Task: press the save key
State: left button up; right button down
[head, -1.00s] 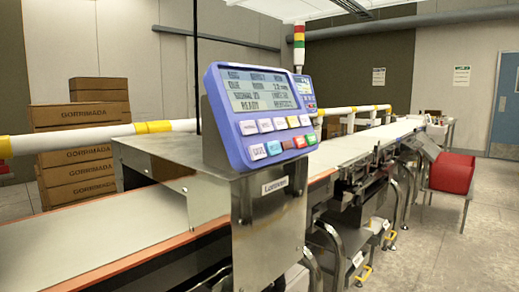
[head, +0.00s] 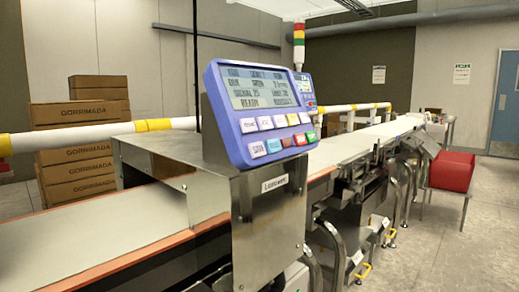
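A blue control panel (head: 262,114) sits tilted on top of a steel housing, with a lit text screen (head: 262,88) in its upper half. Below the screen are two rows of keys. The upper row holds mostly pale keys (head: 265,123). The lower row has a pale key (head: 258,149) at its left end, then a teal key (head: 274,145), red keys (head: 300,139) and a green key (head: 311,136). The key labels are too small to read surely, so I cannot tell which one is the save key. Neither gripper is in view, and nothing covers the keys.
The steel housing (head: 270,220) stands beside the pale belt (head: 90,240), which runs on to the right. A white and yellow rail (head: 100,134) passes behind. Stacked cartons (head: 80,150) stand at left, a red bin (head: 453,170) at right. Floor at right is open.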

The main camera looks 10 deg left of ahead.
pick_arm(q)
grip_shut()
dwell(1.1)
